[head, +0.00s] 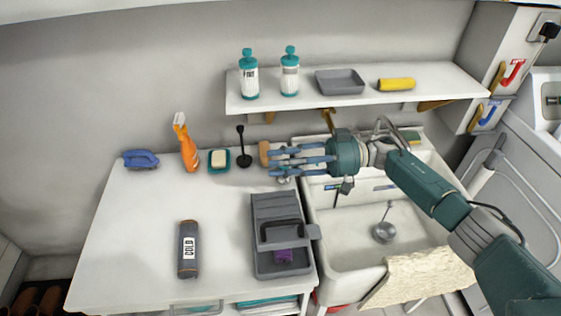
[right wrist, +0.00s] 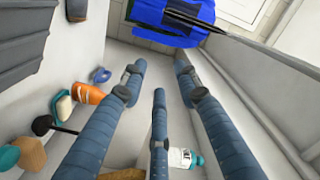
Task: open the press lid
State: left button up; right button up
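The press appears to be the dark grey box (head: 259,262) at the right front of the white table, with a ridged grey panel (head: 275,207) at its back. A dark handle bar (head: 281,230) crosses its middle, and a purple block (head: 284,256) shows in its front part. How far its lid is raised is hard to tell. My right gripper (head: 277,161) is open and empty, with fingers pointing left, behind the press near the sink's back left. Its spread fingers (right wrist: 150,95) fill the right wrist view; a dark grey ridged thing (right wrist: 38,40) there may be the press. My left gripper is not in view.
A dark grey bottle (head: 188,250) lies left of the press. A blue brush (head: 140,159), orange spray bottle (head: 187,150), soap dish (head: 219,160) and black plunger-like tool (head: 243,155) line the table's back. A sink (head: 345,255) adjoins right; a shelf (head: 350,94) hangs above.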

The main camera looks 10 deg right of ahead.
jog(key=d, duration=1.2)
jog(key=shift+s, duration=0.1)
